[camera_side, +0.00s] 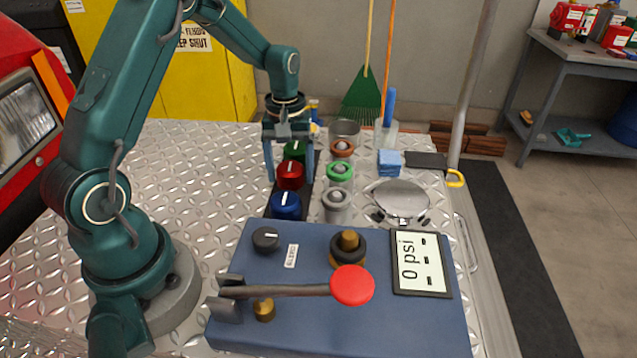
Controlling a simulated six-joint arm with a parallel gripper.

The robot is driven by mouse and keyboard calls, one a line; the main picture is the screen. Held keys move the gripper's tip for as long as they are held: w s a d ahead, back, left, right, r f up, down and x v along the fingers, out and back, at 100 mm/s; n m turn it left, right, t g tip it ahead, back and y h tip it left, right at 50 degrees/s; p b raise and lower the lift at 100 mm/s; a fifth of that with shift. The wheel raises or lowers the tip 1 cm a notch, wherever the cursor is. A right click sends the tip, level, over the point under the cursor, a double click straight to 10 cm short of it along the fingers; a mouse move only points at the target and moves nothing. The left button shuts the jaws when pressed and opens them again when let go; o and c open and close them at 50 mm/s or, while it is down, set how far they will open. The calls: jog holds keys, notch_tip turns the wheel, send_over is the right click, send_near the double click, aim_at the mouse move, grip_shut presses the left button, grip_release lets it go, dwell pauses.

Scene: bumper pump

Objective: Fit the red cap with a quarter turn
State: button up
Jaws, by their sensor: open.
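The red cap (290,178) has a white line on its top and sits in the middle of a dark rack, between a green cap (295,150) behind it and a blue cap (286,205) in front. My gripper (290,180) points down with its blue fingers open, one on each side of the red cap. I cannot tell whether the fingers touch it. To the right stand three round fittings in a row: a brown one (342,148) at the back, a green one (340,171) in the middle and a grey one (337,203) in front.
A blue pump box (330,338) with a red-knobbed lever (352,286) and a "0 psi" display (421,263) stands in front. A silver dish (401,198), a blue sponge (389,162) and a metal can (344,131) lie to the right and behind. Diamond-plate surface is clear at left.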

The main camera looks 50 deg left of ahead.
aim_at(290, 167)
jog(key=c, duration=1.2)
jog(key=shift+r, duration=4.55)
jog(key=shift+c, duration=0.2)
